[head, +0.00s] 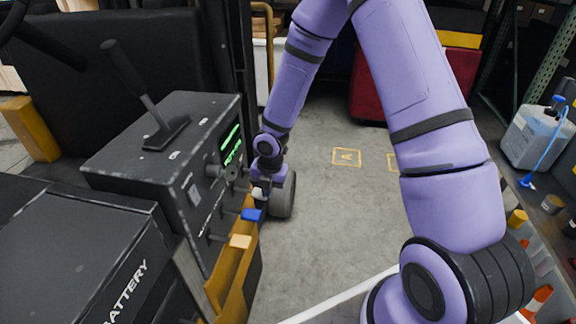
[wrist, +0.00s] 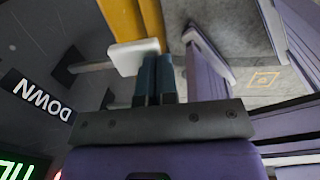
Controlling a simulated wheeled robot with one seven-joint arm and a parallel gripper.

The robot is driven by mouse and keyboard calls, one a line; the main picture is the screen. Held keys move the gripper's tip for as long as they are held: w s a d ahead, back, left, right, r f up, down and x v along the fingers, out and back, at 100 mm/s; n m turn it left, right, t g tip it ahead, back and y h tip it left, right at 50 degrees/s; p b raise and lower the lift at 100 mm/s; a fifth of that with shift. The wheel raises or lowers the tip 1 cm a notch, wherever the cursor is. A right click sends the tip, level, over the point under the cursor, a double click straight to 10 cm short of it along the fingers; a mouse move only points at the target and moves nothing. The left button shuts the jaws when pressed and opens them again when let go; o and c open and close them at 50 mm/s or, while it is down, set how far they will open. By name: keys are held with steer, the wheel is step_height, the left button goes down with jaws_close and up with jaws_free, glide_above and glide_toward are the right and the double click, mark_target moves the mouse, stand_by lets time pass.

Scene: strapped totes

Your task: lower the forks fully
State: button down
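The dark control panel (head: 195,205) of the truck stands at left in the head view, with a lit green display (head: 231,145) on its face. Levers stick out of the face, with a blue knob (head: 252,214) and a tan knob (head: 240,241) visible. A pale, whitish knob (wrist: 135,57) on a thin rod is close up in the wrist view, beside a DOWN label (wrist: 37,95) on the panel. My gripper (wrist: 155,58) has its blue fingers together, with the knob at the left of their tips. Whether they touch it I cannot tell.
A yellow frame edge (head: 231,280) runs below the levers, close to my gripper. A battery box (head: 85,255) is at lower left. The grey floor (head: 325,215) is open to the right. A red bin (head: 370,88) stands behind, and a jug (head: 538,135) is at far right.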

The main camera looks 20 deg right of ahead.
steer(key=s+d+r, duration=0.2)
steer(key=d+r, duration=0.1)
steer(key=r, duration=0.7)
steer(key=shift+s+d, duration=0.15)
steer(key=shift+d, duration=0.1)
stand_by(0.7)
steer(key=s+d+r+m+t+h, duration=0.1)
steer(key=s+d+r+m+h, duration=0.15)
steer(key=s+r+m, duration=0.55)
steer(key=s+d+r+m+t+h, duration=0.1)
steer(key=d+r+m, duration=0.2)
steer(key=r+m, duration=0.6)
steer(key=s+d+r+m+t+y, duration=0.1)
steer(key=s+r+m+t+y, duration=0.1)
steer(key=s+r+m, duration=0.9)
steer(key=shift+s+r+m+t, duration=0.35)
steer(key=shift+s+r, duration=0.45)
steer(key=shift+s, duration=1.7)
steer(key=shift+y, duration=0.25)
